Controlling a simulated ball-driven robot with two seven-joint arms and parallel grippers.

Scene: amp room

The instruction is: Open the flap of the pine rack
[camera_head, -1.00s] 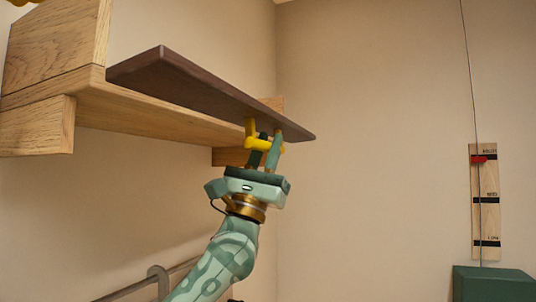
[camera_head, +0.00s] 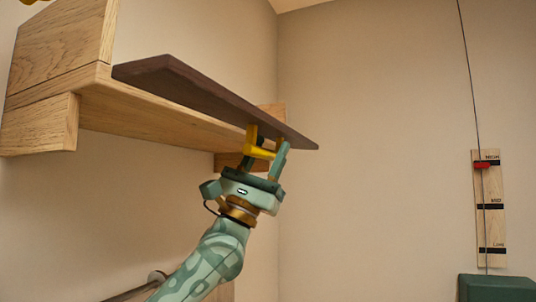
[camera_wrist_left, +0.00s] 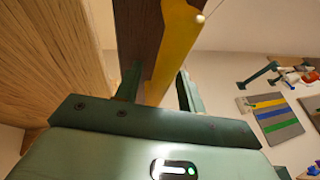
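The pine rack (camera_head: 60,50) is fixed to the wall at upper left in the head view. Its dark brown flap (camera_head: 205,92) stands out from the pine boards, seen from below. A yellow handle (camera_head: 258,152) hangs from the flap near its right end. My left gripper (camera_head: 264,158) reaches up from below with its fingers open on either side of the handle. In the left wrist view the handle (camera_wrist_left: 172,50) runs between the spread fingers (camera_wrist_left: 157,90), beside the dark flap (camera_wrist_left: 140,30). Contact with the handle is unclear. My right gripper is out of view.
A wooden gauge board (camera_head: 488,205) with a red marker (camera_head: 482,166) and a cord is on the right wall, above a green block (camera_head: 497,289). A rail (camera_head: 135,291) lies low behind my left arm. Free air surrounds the flap's right end.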

